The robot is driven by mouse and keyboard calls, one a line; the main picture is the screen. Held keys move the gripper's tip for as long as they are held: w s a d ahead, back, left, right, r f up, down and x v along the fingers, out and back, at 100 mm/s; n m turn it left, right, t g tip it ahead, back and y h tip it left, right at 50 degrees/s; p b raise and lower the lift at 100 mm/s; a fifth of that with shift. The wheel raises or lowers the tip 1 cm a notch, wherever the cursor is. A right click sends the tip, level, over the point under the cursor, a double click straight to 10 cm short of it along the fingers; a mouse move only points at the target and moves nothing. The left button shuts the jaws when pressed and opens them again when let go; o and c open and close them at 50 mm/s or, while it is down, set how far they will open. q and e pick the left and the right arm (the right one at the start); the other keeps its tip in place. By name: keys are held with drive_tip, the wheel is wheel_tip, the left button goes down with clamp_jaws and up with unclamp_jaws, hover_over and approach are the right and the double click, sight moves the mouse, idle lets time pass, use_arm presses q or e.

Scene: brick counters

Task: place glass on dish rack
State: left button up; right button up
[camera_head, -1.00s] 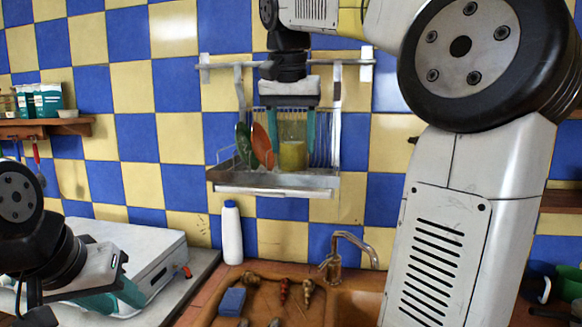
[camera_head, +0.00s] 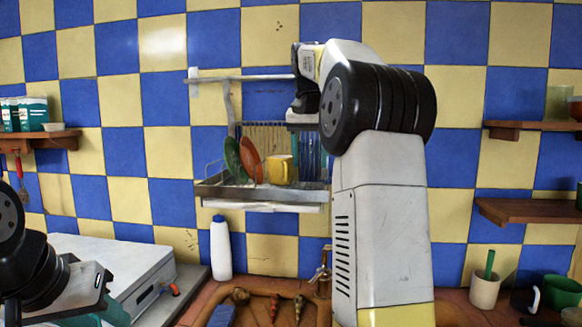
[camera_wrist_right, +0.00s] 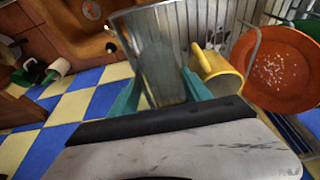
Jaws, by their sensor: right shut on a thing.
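The dish rack (camera_head: 225,190) hangs on the tiled wall in the head view. It holds a green plate (camera_head: 232,158), an orange plate (camera_head: 250,160) and a yellow mug (camera_head: 281,171). My right gripper (camera_wrist_right: 162,92) is shut on a clear glass (camera_wrist_right: 160,45), with teal fingers on either side of it. In the head view this gripper is at the rack's right part, beside the mug, and my arm partly hides it. Whether the glass touches the rack cannot be told. My left gripper (camera_head: 105,307) is at the lower left, away from the rack; its jaw opening is unclear.
A white bottle (camera_head: 221,250) stands below the rack, left of the sink (camera_head: 255,285) and tap (camera_head: 322,268). A white box-like appliance (camera_head: 115,265) is on the left counter. Wooden shelves (camera_head: 530,210) are on the right wall. A cup (camera_head: 485,292) stands at lower right.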

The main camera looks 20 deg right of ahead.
drive_tip(key=shift+f, duration=1.15)
drive_tip(key=shift+f, duration=0.15)
drive_tip(key=o, duration=1.3)
drive_tip(key=shift+c, duration=0.2)
drive_tip(key=shift+v, duration=6.15)
